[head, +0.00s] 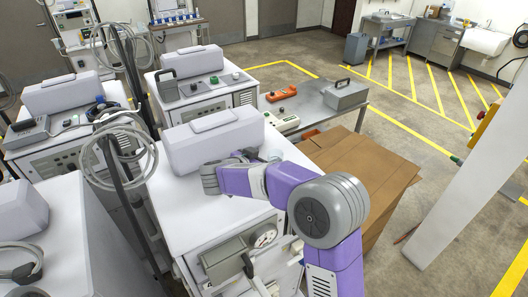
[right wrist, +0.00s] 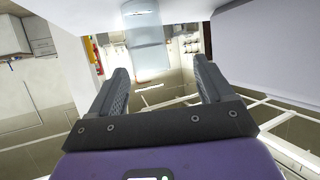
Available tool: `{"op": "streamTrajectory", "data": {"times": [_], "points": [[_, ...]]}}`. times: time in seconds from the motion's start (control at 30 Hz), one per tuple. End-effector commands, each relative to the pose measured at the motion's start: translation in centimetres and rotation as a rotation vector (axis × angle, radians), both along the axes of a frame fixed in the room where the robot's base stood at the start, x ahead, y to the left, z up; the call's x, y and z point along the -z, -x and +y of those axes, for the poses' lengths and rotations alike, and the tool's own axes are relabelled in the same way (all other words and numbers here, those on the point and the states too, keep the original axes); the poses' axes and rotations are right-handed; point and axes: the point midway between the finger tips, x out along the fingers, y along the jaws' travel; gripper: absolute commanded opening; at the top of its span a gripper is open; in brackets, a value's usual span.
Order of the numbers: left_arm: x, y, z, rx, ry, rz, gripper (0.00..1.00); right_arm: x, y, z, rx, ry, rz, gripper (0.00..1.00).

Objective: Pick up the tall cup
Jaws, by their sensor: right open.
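A tall, translucent pale-blue cup (right wrist: 147,48) shows in the right wrist view, just beyond the fingertips and between them. My right gripper (right wrist: 152,72) is open and empty, with one dark finger on each side of that view and a gap between the fingers and the cup. In the head view my purple right arm reaches across the white machine top, and the dark right gripper (head: 246,154) is partly hidden behind it. My left gripper is not in view.
A white machine (head: 185,215) with a rounded grey-white block (head: 213,139) on top stands under my right arm. A cardboard box (head: 365,172) is to its right, and a metal table (head: 318,108) with a grey case (head: 346,95) is behind. Tubing (head: 120,155) hangs at left.

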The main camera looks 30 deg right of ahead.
Motion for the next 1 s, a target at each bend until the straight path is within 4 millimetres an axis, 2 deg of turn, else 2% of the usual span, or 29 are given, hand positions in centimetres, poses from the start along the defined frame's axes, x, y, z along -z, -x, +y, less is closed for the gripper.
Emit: {"op": "streamTrajectory", "data": {"times": [0.5, 0.83, 0.87, 1.0], "points": [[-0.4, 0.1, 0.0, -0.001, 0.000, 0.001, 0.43, 2.5, -2.3, -5.6, 0.004, 0.000, 0.001, 0.81], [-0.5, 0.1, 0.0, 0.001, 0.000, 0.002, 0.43, 2.8, -2.7, -6.3, 0.000, 0.000, -0.001, 0.81], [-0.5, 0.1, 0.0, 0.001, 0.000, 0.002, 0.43, 2.8, -2.7, -6.3, 0.000, 0.000, -0.001, 0.79], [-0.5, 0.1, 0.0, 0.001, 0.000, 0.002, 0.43, 2.8, -2.7, -6.3, 0.001, 0.001, -0.001, 0.58]]}}
